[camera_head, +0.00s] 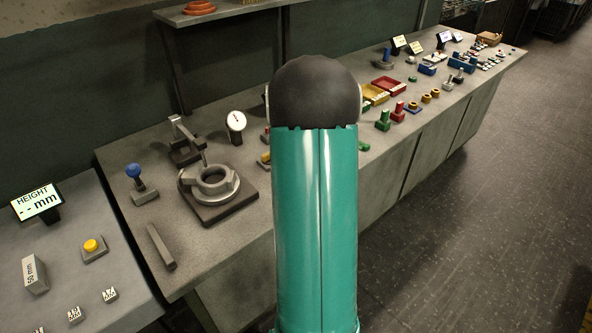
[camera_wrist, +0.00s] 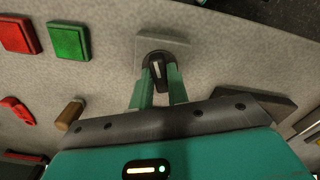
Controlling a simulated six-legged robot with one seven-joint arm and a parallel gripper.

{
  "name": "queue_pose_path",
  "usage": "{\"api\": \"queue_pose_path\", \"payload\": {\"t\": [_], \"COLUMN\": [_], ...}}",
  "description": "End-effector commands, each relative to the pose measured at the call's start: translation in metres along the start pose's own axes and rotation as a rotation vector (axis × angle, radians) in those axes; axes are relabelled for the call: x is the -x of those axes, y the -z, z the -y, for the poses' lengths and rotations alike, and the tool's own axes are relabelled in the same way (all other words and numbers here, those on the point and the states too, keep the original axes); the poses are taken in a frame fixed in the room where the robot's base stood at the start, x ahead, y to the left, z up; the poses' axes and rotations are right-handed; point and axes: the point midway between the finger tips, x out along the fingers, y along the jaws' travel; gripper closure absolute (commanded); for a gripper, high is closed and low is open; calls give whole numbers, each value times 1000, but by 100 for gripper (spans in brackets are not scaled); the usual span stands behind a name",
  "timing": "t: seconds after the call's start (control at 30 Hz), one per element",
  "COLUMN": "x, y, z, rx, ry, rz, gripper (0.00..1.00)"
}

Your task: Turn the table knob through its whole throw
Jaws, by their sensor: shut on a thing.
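The table knob (camera_wrist: 156,57) is dark with a pale line on its top, and it sits on a grey base plate (camera_wrist: 178,48) in the wrist view. My gripper (camera_wrist: 159,76) has its two teal fingers on either side of the knob, shut on it. The pale line points roughly along the fingers. The fingers cover the knob's sides, so its full outline is partly hidden. In the head view my own teal arm fills the middle, and I cannot make out the knob or the gripper there.
In the wrist view a red block (camera_wrist: 18,36), a green block (camera_wrist: 69,41), a red piece (camera_wrist: 19,109) and a brown cylinder (camera_wrist: 69,115) lie left of the knob. In the head view a ring casting (camera_head: 210,183) stands on the bench beside a dial gauge (camera_head: 236,122).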

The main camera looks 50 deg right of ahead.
Motion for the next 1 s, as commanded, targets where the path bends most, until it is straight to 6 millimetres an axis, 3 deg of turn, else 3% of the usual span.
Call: {"api": "queue_pose_path", "payload": {"t": [1.0], "x": [1], "y": [1], "z": [0], "rx": [-964], "ry": [0], "rz": [-2], "gripper": [100]}}
